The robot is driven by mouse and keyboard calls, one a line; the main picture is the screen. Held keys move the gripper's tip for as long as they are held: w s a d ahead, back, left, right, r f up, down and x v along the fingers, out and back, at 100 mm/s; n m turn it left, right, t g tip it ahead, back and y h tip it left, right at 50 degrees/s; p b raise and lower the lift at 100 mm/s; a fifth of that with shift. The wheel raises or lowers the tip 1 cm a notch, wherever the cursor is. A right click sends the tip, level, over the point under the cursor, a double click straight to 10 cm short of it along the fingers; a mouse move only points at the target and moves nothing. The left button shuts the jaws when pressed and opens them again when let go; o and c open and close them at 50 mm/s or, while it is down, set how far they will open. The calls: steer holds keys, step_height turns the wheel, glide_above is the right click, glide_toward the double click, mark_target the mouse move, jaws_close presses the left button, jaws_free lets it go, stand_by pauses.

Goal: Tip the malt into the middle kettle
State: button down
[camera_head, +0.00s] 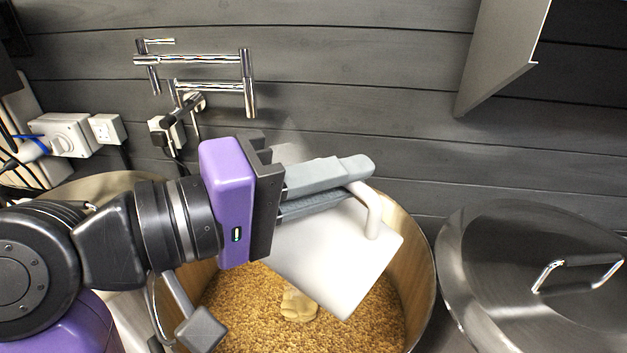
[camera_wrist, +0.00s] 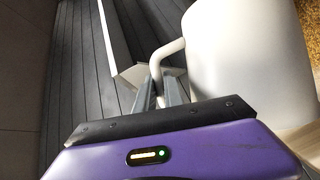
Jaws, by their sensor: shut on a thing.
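My gripper (camera_head: 350,182) is shut on the handle (camera_head: 370,212) of a white jug (camera_head: 335,255). The jug is steeply tilted above the open middle kettle (camera_head: 420,275); its mouth and inside are hidden from the head view. Golden-brown malt (camera_head: 365,318) covers the kettle's inside below. A paler lump (camera_head: 298,305) lies on it just under the jug; I cannot tell if it is still falling. In the wrist view the white jug (camera_wrist: 240,50) is beside my gripper (camera_wrist: 168,88), with malt (camera_wrist: 310,25) at the right edge.
A steel kettle with a lid (camera_head: 530,235) and bar handle stands at the right. Another kettle's rim (camera_head: 90,187) shows behind my arm at the left. A folding chrome tap (camera_head: 200,85) and sockets (camera_head: 105,130) are on the dark plank wall. A grey metal panel (camera_head: 500,55) hangs upper right.

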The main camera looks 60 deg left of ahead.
steer(key=w+d+f+m+g+y+b, duration=0.1)
steer(key=d+f+m+b, duration=0.3)
steer(key=b, duration=0.4)
steer(key=w+d+f+m+g+y+b, duration=0.1)
steer(key=d+f+m+g+y+b, duration=0.2)
steer(key=f+m+b, duration=0.4)
steer(key=shift+w+d+y+b, duration=0.35)
steer(key=shift+w+d+y, duration=0.1)
steer(key=shift+y, duration=0.15)
